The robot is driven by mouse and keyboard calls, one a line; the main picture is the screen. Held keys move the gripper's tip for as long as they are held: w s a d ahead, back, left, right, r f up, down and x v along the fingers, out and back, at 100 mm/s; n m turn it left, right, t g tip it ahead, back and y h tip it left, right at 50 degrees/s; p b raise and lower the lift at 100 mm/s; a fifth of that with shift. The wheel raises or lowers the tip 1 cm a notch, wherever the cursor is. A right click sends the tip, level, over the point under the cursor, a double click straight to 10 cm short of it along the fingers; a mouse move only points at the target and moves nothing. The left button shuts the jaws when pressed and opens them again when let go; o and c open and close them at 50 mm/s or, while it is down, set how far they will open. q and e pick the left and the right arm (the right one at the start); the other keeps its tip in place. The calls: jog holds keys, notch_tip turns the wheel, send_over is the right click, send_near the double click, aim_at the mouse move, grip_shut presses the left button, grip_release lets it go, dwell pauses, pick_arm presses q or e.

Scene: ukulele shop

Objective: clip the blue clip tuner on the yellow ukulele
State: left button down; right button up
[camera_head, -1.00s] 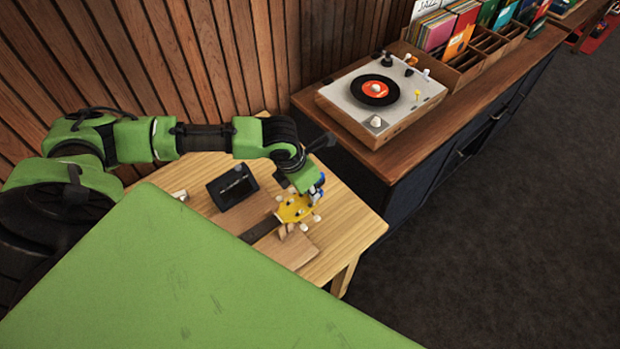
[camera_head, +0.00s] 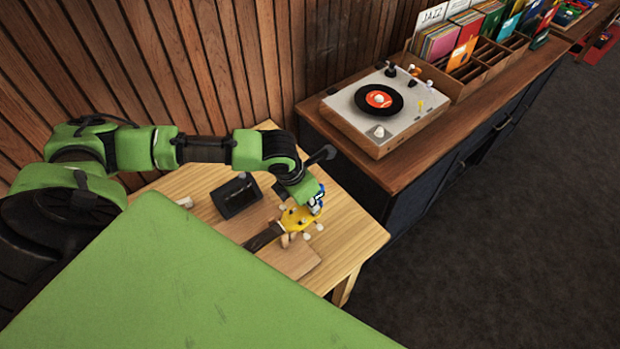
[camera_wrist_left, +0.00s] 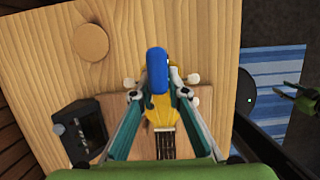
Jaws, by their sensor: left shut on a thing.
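The yellow ukulele headstock (camera_head: 298,218) lies over the wooden table, its dark neck running toward the lower left. It has white tuning pegs and also shows in the left wrist view (camera_wrist_left: 160,112). My left gripper (camera_head: 316,205) is at the far end of the headstock. In the left wrist view my left gripper (camera_wrist_left: 158,94) is shut on the blue clip tuner (camera_wrist_left: 157,68), which overlaps the headstock's end. I cannot tell whether the tuner grips the headstock or only sits over it. The ukulele body is hidden by the green surface.
A black boxy device (camera_head: 237,195) stands on the table (camera_head: 345,245) left of the headstock. A wooden block (camera_head: 292,260) lies under the neck. A round wooden disc (camera_wrist_left: 90,42) is on the table. A record player (camera_head: 378,110) stands on the cabinet behind.

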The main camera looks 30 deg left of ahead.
pick_arm(q)
jog(key=c, duration=1.9)
grip_release()
jog(key=shift+r, duration=0.1)
jog(key=v, duration=1.1)
jog(key=shift+s+r, duration=0.2)
jog(key=shift+r, duration=0.15)
